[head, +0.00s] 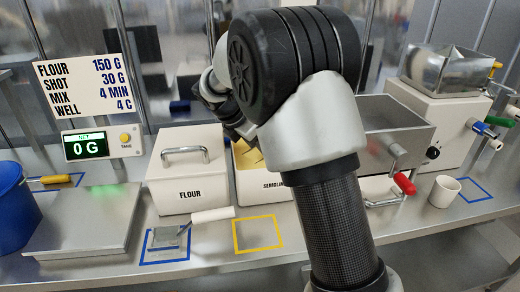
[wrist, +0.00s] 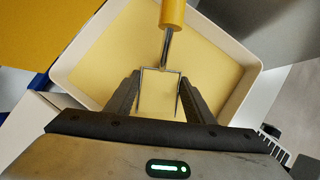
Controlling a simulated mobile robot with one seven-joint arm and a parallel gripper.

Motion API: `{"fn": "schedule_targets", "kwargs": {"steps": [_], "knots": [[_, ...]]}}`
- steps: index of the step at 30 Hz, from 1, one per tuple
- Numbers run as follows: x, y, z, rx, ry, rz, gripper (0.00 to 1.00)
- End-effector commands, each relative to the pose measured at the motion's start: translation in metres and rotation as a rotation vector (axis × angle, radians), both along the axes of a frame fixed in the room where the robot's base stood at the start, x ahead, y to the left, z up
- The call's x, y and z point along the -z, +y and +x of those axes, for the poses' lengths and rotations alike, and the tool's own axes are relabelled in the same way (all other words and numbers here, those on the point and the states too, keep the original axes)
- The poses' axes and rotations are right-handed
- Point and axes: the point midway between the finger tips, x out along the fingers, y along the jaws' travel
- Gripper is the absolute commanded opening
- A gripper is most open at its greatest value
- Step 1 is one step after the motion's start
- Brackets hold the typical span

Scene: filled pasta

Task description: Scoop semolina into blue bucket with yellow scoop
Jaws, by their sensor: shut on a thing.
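The yellow scoop (wrist: 172,14) shows in the wrist view, with its yellow handle at the top edge and a metal neck leading to a square metal head. My gripper (wrist: 158,88) is shut on the scoop's head, one dark finger on each side. The head is over the open semolina bin (wrist: 247,98), which holds pale yellow semolina (wrist: 215,55). I cannot tell whether the scoop holds semolina or touches it. In the head view my arm hides the gripper and part of the semolina bin (head: 271,186). The blue bucket (head: 14,212) stands at the far left, cut by the picture edge.
The scale (head: 92,222) is beside the bucket; its display (head: 86,146) reads 0 G. The lidded flour bin (head: 188,178) stands left of the semolina. A white-handled scraper (head: 212,216) lies in front. The yellow-outlined square (head: 258,233) is empty. A red-handled machine (head: 394,130) stands right.

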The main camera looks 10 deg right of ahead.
Motion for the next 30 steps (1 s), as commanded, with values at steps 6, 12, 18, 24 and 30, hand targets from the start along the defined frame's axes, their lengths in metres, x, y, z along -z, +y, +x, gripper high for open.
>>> {"fn": "schedule_targets", "kwargs": {"steps": [6, 12, 18, 24, 30], "knots": [[-0.004, 0.000, 0.000, 0.000, -0.002, 0.000, 0.26], [-0.020, 0.000, 0.000, 0.000, -0.002, 0.000, 0.26], [-0.036, 0.000, 0.000, 0.000, -0.002, 0.000, 0.26], [-0.052, 0.000, 0.000, 0.000, -0.001, 0.001, 0.26], [-0.068, 0.000, 0.000, 0.000, -0.001, 0.001, 0.26]]}}
